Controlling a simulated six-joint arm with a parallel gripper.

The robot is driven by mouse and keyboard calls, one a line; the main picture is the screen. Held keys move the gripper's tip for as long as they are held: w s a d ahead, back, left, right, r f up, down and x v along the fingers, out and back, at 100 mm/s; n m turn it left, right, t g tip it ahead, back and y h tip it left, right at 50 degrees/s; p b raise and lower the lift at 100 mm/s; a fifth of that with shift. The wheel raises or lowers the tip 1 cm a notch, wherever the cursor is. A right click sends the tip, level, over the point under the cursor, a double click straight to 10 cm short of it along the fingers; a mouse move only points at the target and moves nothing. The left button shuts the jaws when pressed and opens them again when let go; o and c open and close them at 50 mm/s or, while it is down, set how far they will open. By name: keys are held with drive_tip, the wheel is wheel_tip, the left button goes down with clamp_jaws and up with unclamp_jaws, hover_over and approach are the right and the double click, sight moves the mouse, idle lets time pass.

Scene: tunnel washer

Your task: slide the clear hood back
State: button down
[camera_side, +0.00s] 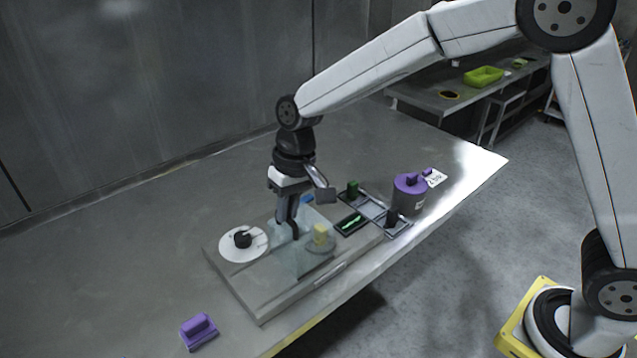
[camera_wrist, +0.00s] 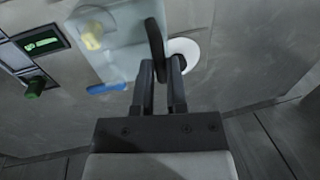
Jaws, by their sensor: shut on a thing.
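The clear hood (camera_side: 284,264) stands on the grey machine deck (camera_side: 262,300), between the white dial and the green display. Its pale see-through body also shows in the wrist view (camera_wrist: 122,50). A yellow knob (camera_side: 320,231) shows through or beside it; it is also in the wrist view (camera_wrist: 92,38). My gripper (camera_side: 288,224) points down at the hood. In the wrist view its fingers (camera_wrist: 161,68) are shut on a dark upright handle (camera_wrist: 155,45) at the hood's edge. The fingers partly hide the handle's lower end.
A white dial (camera_side: 232,249) with a black knob (camera_side: 242,240) lies left of the hood. A green display (camera_side: 351,223), a green knob (camera_side: 352,187) and a purple-lidded pot (camera_side: 409,196) are right. A purple block (camera_side: 198,329) lies front left. Bare bench lies behind.

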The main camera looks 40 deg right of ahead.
drive_tip(key=a, duration=0.9)
drive_tip(key=shift+r, duration=0.1)
drive_tip(key=c, duration=0.6)
unclamp_jaws()
drive_tip(key=shift+a, duration=0.1)
drive_tip(key=shift+c, duration=0.2)
wheel_tip(320, 180, up, 8)
drive_tip(key=d, duration=0.1)
drive_tip(key=shift+d+f, duration=0.2)
drive_tip(key=shift+d, duration=0.15)
drive_tip(key=shift+d, duration=0.1)
